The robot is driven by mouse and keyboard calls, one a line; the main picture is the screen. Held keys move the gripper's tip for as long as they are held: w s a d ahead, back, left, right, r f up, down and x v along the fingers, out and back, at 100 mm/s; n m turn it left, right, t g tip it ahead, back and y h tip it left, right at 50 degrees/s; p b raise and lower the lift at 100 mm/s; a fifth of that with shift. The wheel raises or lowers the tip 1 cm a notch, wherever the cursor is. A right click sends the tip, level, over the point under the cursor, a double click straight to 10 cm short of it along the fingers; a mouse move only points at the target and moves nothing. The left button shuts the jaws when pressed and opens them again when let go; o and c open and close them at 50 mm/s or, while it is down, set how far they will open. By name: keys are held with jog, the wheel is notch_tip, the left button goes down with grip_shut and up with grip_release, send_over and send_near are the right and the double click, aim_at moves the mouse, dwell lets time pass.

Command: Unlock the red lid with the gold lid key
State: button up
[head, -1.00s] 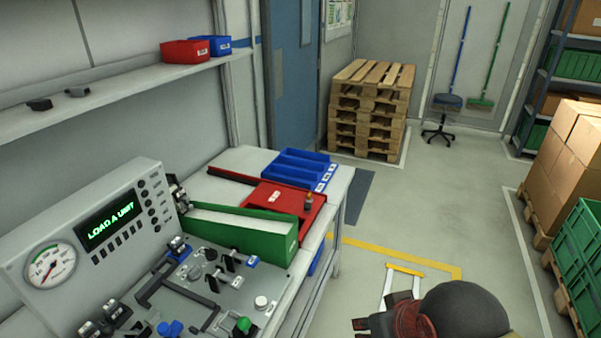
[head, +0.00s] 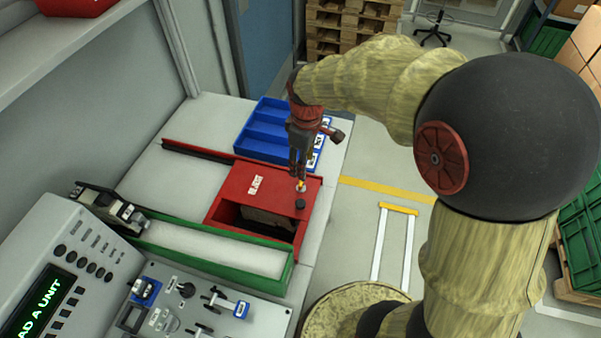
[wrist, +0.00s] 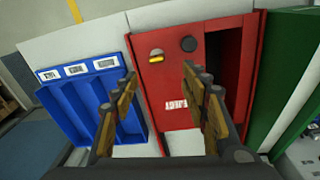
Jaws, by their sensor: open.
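The red lid (head: 262,186), with a white label, lies on a red box on the bench, and a dark opening shows along its side nearest the green channel. The gold lid key (head: 301,185) sits on the lid near its right end, beside a black round knob (head: 300,204). In the wrist view the gold key (wrist: 156,56) shows beyond my fingertips, on the red lid (wrist: 170,84). My gripper (head: 297,173) points down just above the key. Its fingers (wrist: 160,74) are spread, with nothing held between them. I cannot tell whether they touch the key.
A blue divided tray (head: 266,132) stands behind the red box; in the wrist view it is at left (wrist: 92,105). A green-walled channel (head: 215,248) lies in front. A control panel (head: 40,285) stands at lower left. Open floor (head: 352,225) lies right of the bench.

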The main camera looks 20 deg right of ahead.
jog(key=n, duration=0.2)
send_over(301, 182)
jog(key=shift+g, duration=0.4)
notch_tip(301, 182, down, 5)
jog(key=shift+w+r+p, duration=0.1)
jog(key=shift+r+p, duration=0.05)
jog(key=shift+p, duration=0.2)
jog(key=shift+f+b, duration=0.9)
jog(key=shift+f, duration=2.7)
jog(key=shift+c, duration=1.3)
jog(key=c, duration=0.8)
jog(key=shift+c, duration=0.3)
